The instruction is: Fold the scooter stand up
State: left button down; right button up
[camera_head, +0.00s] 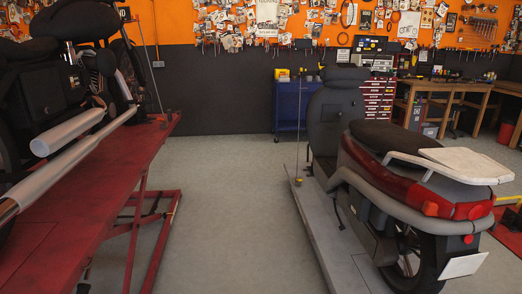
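A grey scooter (368,160) with a red tail light and a white rear rack stands upright at the right, its rear facing me. It is on a low grey platform (318,232). Its rear wheel (408,252) shows under the tail. A small dark part (338,216) hangs low on the scooter's left side; I cannot tell whether it is the stand. The rest of the underside is hidden by bodywork or in shadow. Neither of my grippers is in view.
A red lift (95,190) carries a black motorcycle (50,90) with silver exhaust pipes at the left. Grey floor (232,215) is clear between lift and platform. A blue cart (290,105), a red tool chest (378,105) and wooden benches (450,86) stand at the back.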

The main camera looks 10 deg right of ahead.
aim_at(341, 227)
jog(key=i+j, duration=0.1)
jog(key=i, duration=2.05)
jog(key=i+l+z, duration=0.1)
jog(key=i+z, duration=0.6)
jog(key=i, duration=0.15)
jog(key=i+j+z, duration=0.15)
jog(key=i+z, duration=0.3)
jog(key=z, duration=0.35)
